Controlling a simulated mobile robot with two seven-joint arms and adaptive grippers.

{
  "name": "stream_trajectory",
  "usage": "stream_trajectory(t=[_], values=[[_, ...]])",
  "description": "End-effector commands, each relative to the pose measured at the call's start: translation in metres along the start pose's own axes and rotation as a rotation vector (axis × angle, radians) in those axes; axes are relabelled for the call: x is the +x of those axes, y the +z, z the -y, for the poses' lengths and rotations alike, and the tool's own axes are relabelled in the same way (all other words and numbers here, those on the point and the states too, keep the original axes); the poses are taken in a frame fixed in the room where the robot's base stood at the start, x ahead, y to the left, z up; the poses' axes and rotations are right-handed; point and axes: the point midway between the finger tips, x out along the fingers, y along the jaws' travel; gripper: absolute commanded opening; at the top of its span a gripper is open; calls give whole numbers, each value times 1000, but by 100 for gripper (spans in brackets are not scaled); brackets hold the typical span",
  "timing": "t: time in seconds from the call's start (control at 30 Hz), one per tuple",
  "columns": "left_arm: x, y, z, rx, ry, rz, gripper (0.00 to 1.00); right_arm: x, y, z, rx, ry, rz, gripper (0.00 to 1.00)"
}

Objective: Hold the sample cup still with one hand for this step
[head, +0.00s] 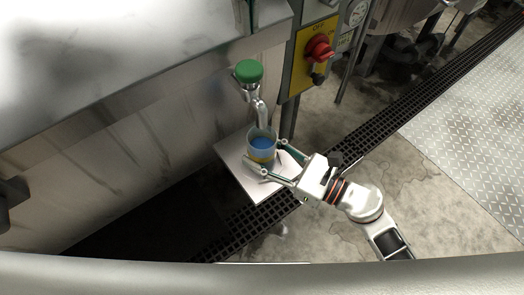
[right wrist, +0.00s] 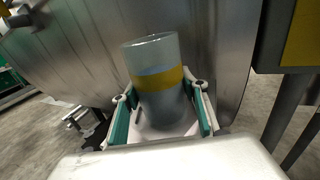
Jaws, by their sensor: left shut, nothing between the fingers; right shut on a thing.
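The sample cup (head: 261,157) is a clear, upright cylinder with a yellow band and blue contents. It stands at the white shelf, below a metal tap (head: 262,112) with a green knob (head: 249,71). My right gripper (head: 273,157) comes in from the lower right and is shut on the cup, one teal-padded finger on each side. My left gripper cannot be made out in either view.
The white shelf (head: 236,162) juts from a large steel machine wall (head: 150,150). A yellow panel with a red switch (head: 319,49) is right of the tap. A dark floor grating (head: 400,110) runs diagonally behind my arm. A pale rail crosses the bottom edge.

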Motion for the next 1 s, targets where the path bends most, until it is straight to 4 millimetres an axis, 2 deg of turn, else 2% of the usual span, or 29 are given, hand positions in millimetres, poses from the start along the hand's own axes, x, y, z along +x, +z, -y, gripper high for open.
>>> stream_trajectory(t=[0.4, 0.43, 0.5, 0.87, 1.0], values=[[-3, 0, 0, 0, -1, 1, 0, 0, 0, 0, 0, 0, 0, 21], [-3, 0, 0, 0, -1, 1, 0, 0, 0, 0, 0, 0, 0, 46], [-3, 0, 0, 0, 0, 1, 0, 0, 0, 0, 0, 0, 0, 63], [-3, 0, 0, 0, 0, 1, 0, -1, 0, 0, 0, 0, 0, 63], [-3, 0, 0, 0, 0, 1, 0, -13, -1, 0, 0, 0, -3, 63]])
